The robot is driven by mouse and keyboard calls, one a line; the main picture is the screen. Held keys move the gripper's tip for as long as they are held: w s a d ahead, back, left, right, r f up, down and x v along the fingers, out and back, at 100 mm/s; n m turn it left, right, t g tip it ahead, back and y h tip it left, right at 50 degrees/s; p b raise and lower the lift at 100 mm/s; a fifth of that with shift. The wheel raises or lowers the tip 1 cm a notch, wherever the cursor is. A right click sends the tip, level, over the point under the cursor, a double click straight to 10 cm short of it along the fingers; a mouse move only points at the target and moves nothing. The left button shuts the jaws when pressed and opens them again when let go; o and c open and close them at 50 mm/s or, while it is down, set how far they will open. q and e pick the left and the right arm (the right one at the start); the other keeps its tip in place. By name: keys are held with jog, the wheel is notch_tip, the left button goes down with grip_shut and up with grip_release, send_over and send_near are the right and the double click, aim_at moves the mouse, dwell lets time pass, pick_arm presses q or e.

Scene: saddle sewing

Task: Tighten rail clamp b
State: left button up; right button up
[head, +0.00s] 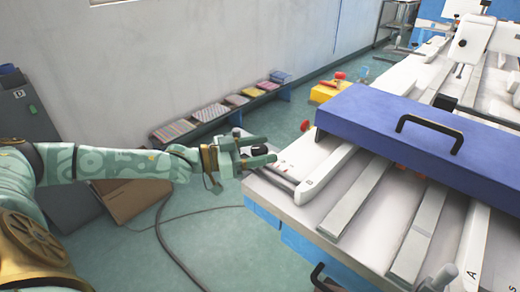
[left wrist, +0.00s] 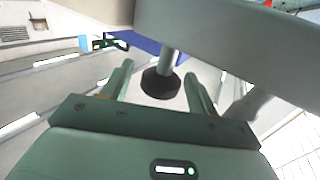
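Rail clamp b is the white rail end marked "B" (head: 309,183) at the near left corner of the machine table in the head view. A round black knob (head: 258,151) shows beside it, at my left gripper (head: 266,149). In the left wrist view the black knob (left wrist: 160,84) hangs on a grey stem between the two green fingers of my left gripper (left wrist: 157,88). The fingers stand apart, with visible gaps on both sides of the knob. Part of the knob is hidden by the fingers in the head view. My right gripper is not in view.
A blue cover (head: 400,125) with a black handle spans the rails. Another rail marked "A" (head: 472,250) lies to the right. A low bench (head: 222,113) with folded cloths runs along the wall. A cable lies on the green floor, left of the table.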

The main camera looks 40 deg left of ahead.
pick_arm(q)
jog(key=p+v, duration=0.7)
jog(key=v, duration=0.9)
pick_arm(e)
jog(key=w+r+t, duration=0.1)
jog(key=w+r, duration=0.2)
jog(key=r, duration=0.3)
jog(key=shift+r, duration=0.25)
pick_arm(q)
jog(key=shift+s+a, duration=0.1)
jog(key=shift+s, duration=0.1)
